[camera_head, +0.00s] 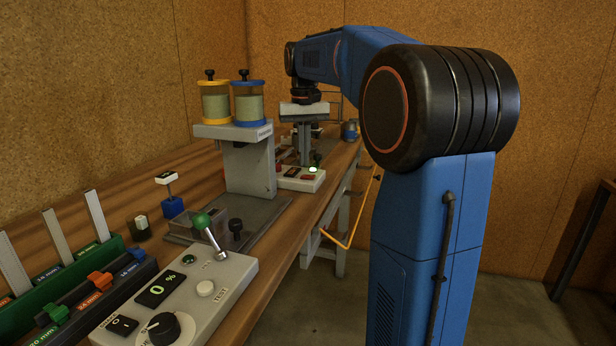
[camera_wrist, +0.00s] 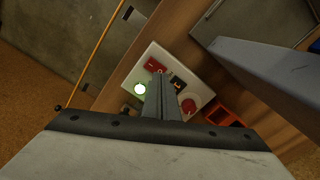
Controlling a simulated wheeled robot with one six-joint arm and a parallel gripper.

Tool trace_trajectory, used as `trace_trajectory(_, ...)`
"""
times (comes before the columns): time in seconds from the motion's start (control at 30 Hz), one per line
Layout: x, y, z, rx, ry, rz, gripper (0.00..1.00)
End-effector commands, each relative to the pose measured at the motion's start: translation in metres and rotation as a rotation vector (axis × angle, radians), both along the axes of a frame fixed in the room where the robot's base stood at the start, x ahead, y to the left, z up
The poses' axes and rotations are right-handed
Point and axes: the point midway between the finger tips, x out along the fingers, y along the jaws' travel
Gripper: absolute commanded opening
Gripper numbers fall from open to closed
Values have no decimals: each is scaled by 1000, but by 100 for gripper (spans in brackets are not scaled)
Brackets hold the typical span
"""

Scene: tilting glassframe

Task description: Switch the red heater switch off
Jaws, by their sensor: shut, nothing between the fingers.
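A small pale control box (camera_head: 290,184) stands far along the bench, and it shows below my gripper in the wrist view (camera_wrist: 152,52). A red switch (camera_wrist: 151,66) sits near its upper edge in the wrist view, just beyond my fingertips. A dark display (camera_wrist: 178,84) and a round red knob (camera_wrist: 188,105) are on the same panel. My gripper (camera_wrist: 160,80) is shut and empty, pointing down over the box. The fingers hide part of the panel; I cannot tell whether they touch it.
A grey stand (camera_head: 248,165) with two capped jars is left of the box. A nearer control panel (camera_head: 215,275) has a green-knobbed lever (camera_head: 201,221). An orange object (camera_wrist: 222,116) lies beside the box.

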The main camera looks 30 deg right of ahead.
Motion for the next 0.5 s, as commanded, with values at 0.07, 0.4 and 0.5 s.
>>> trace_trajectory(0.07, 0, 0, 6, 0, -1, 0, 0)
trace_trajectory(0.4, 0, 0, 27, 0, 0, 0, 0)
trace_trajectory(0.5, 0, 0, 33, 0, -1, 0, 0)
